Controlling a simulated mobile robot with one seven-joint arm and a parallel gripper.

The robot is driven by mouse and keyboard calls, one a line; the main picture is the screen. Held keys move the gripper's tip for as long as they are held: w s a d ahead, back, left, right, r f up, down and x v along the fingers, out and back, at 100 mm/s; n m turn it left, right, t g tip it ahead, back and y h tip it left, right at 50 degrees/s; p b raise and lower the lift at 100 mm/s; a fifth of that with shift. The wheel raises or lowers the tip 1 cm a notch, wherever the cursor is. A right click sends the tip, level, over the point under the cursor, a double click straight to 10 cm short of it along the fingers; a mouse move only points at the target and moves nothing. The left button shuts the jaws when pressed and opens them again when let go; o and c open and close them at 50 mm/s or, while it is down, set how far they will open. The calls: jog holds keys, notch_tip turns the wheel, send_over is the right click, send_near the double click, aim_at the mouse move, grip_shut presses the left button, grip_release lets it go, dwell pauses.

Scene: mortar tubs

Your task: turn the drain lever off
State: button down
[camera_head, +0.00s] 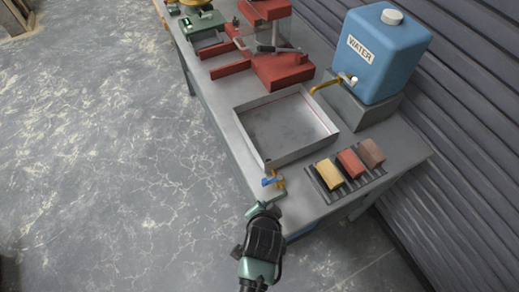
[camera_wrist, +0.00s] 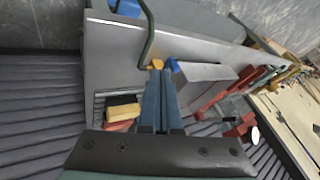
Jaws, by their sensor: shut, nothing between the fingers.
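The drain lever (camera_head: 271,181) is a small blue handle on a brass-coloured drain valve (camera_head: 280,183) at the near corner of the metal tray (camera_head: 265,160). In the wrist view the blue lever (camera_wrist: 174,66) shows just beyond and right of my fingertips, with brass (camera_wrist: 157,64) beside it. My gripper (camera_head: 260,209) is shut and empty, close to the valve at the table's near edge. In the wrist view its two fingers (camera_wrist: 161,75) lie together and point towards the valve. I cannot tell whether they touch the lever.
A rack (camera_head: 323,190) holding yellow, red and brown blocks stands right of the valve. A blue water tank (camera_head: 385,55) with a brass tap stands behind the tray. Red equipment (camera_head: 283,70) sits farther along the table. A dark green curved hose (camera_wrist: 149,35) passes near the valve.

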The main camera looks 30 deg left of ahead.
jog(key=s+r, duration=0.2)
jog(key=r, duration=0.1)
jog(key=shift+s+a, duration=0.1)
jog(key=shift+s, duration=0.1)
jog(key=shift+s+r, duration=0.1)
dwell(0.4)
jog(key=w+d+r+n+t+b, duration=0.1)
jog(key=w+d+r+t, duration=0.3)
jog(key=r, duration=0.7)
jog(key=w+a+r+t+b, duration=0.1)
jog(key=w+r+t, duration=0.2)
jog(key=w+r, duration=0.55)
jog(key=w+d+r+n+t+b, duration=0.1)
jog(key=w+d+r+t+b, duration=0.15)
jog(key=r, duration=0.95)
jog(key=s+d+r+t+h, duration=0.1)
jog(key=s+d+r+t, duration=0.1)
jog(key=r, duration=0.8)
jog(key=s+d+r+n+t+h+b, duration=0.1)
jog(key=s+d+r+t, duration=0.2)
jog(key=r, duration=0.7)
jog(key=s+d+r+t+h, duration=0.1)
jog(key=s+d+r+t, duration=0.2)
jog(key=s+r+t, duration=0.3)
notch_tip(320, 180, up, 5)
jog(key=shift+s+d+r+n+b, duration=0.1)
jog(key=shift+s+d+n+b, duration=0.1)
jog(key=shift+s+n+b, duration=0.35)
jog(key=shift+s+t, duration=0.15)
jog(key=shift+t, duration=0.1)
